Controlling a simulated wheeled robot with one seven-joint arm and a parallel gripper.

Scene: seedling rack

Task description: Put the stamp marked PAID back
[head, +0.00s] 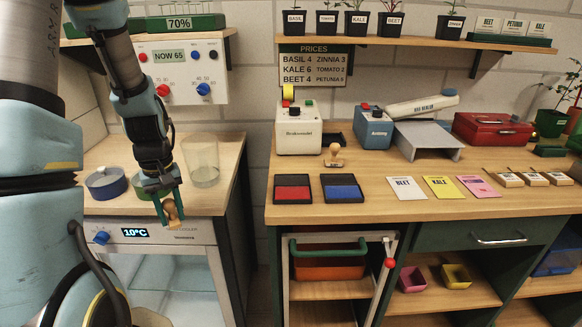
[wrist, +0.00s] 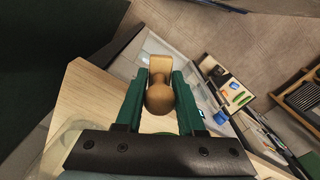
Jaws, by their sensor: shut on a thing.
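My gripper (head: 168,200) is at the left, in front of the counter with the cooler under it. Its green fingers are shut on a wooden stamp (head: 173,212). In the wrist view the held stamp (wrist: 160,98) shows a round knob between the fingers of my gripper (wrist: 160,82) and a block beyond it. I see no marking on this stamp, so I cannot tell whether it reads PAID. A second wooden stamp (head: 334,157) stands on the right-hand counter, behind the ink pads; its marking is not visible either.
A red ink pad (head: 293,194) and a blue ink pad (head: 342,192) lie near the right counter's front edge. A clear cylinder (head: 203,165) and a blue round dish (head: 105,185) stand near my gripper. A gap separates the two counters. Several small wooden blocks (head: 507,180) lie far right.

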